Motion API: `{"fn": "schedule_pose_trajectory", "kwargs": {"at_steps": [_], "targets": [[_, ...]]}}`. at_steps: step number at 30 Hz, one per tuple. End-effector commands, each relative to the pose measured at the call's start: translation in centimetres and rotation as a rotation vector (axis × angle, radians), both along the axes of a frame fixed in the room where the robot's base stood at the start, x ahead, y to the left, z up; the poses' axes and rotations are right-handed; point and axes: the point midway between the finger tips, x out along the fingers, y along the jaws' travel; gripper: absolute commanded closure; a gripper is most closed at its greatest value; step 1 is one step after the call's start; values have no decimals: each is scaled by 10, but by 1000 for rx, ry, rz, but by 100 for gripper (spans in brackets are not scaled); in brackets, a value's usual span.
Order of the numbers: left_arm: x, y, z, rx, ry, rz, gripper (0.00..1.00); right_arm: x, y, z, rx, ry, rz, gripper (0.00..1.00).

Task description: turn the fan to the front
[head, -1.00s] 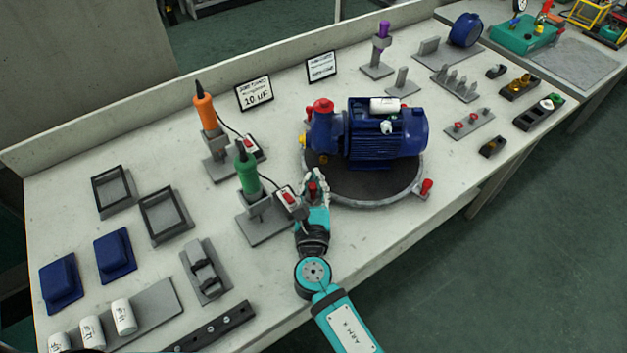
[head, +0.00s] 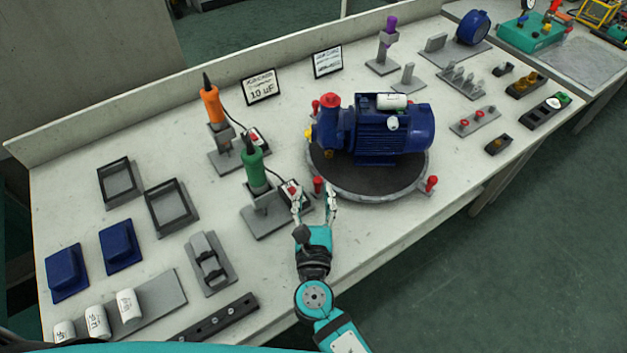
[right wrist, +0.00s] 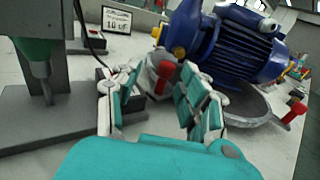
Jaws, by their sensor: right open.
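The blue motor-pump (head: 390,135) lies on a round dark turntable (head: 375,183) with a grey rim. Its ribbed motor body points right and its red-capped pump end points left. The fan itself is not distinctly visible. A red peg (head: 318,184) stands on the front-left rim, another red peg (head: 431,183) on the front-right. My right gripper (head: 315,196) is open at the front-left rim. In the right wrist view, the front-left peg (right wrist: 166,72) shows between and beyond the open fingers (right wrist: 160,95); I cannot tell whether they touch it. My left gripper is not in view.
A green-handled tool (head: 254,170) in a grey stand is close left of my right gripper, with a small red-switched box (head: 291,190) beside the fingers. An orange-handled tool (head: 213,105) stands behind. Blue covers (head: 121,246) and empty frames (head: 170,207) lie left.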

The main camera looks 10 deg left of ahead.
Motion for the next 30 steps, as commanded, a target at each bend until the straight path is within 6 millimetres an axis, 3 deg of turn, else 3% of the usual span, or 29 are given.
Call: {"fn": "schedule_pose_trajectory", "kwargs": {"at_steps": [3,9,14,22,30], "targets": [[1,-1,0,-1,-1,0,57,-28,-2,-1,0,4,3,57],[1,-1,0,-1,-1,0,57,-60,-5,-2,0,4,3,57],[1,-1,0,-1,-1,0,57,-70,-6,-1,0,3,3,57],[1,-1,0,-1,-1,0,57,-71,-6,-1,0,2,3,57],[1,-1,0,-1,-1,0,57,-71,-6,-1,2,3,2,92]]}}
